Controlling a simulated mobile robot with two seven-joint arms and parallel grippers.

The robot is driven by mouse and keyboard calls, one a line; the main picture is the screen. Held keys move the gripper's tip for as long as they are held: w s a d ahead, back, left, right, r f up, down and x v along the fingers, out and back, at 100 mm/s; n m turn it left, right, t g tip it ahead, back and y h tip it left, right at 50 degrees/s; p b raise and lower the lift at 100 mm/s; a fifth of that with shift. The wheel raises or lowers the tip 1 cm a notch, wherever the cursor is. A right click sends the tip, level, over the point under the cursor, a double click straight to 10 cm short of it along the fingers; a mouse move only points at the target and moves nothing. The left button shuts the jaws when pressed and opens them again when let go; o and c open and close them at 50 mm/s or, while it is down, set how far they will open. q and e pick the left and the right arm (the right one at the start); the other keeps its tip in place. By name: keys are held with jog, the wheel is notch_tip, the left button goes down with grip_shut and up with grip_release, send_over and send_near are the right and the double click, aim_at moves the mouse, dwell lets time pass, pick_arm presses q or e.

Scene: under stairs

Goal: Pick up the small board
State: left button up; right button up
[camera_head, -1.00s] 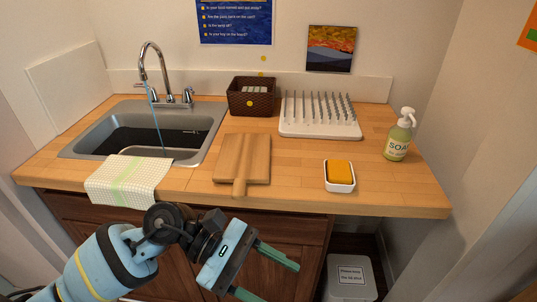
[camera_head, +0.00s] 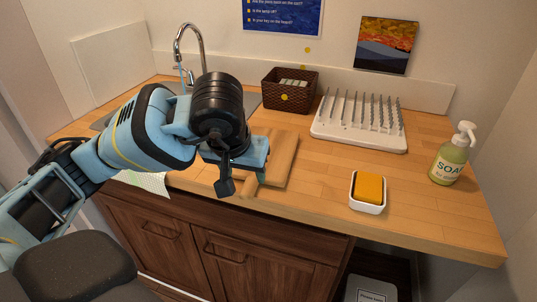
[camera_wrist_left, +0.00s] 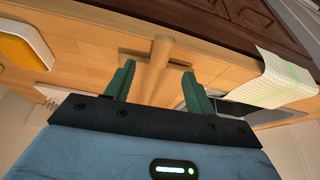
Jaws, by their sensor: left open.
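The small wooden board (camera_head: 284,158) lies flat on the counter beside the sink, its handle (camera_head: 247,188) pointing to the front edge. My left gripper (camera_head: 258,173) is over the board's near part and hides some of it in the head view. In the left wrist view, the open green fingers (camera_wrist_left: 157,84) stand on either side of the board's handle end (camera_wrist_left: 163,48), with nothing clamped between them. I cannot tell how far the fingertips are above the counter. My right gripper is not in view.
A white dish rack (camera_head: 358,130) and a brown basket (camera_head: 289,95) stand behind the board. A yellow sponge in a white dish (camera_head: 366,208) and a soap bottle (camera_head: 452,158) are at right. A towel (camera_head: 150,182) hangs at the front edge.

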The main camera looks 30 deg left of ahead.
aim_at(250, 185)
pick_arm(q)
jog(key=shift+x, duration=3.8)
jog(key=shift+w+a+r, duration=0.1)
jog(key=shift+w+a, duration=0.05)
jog(key=shift+c, duration=0.2)
grip_shut()
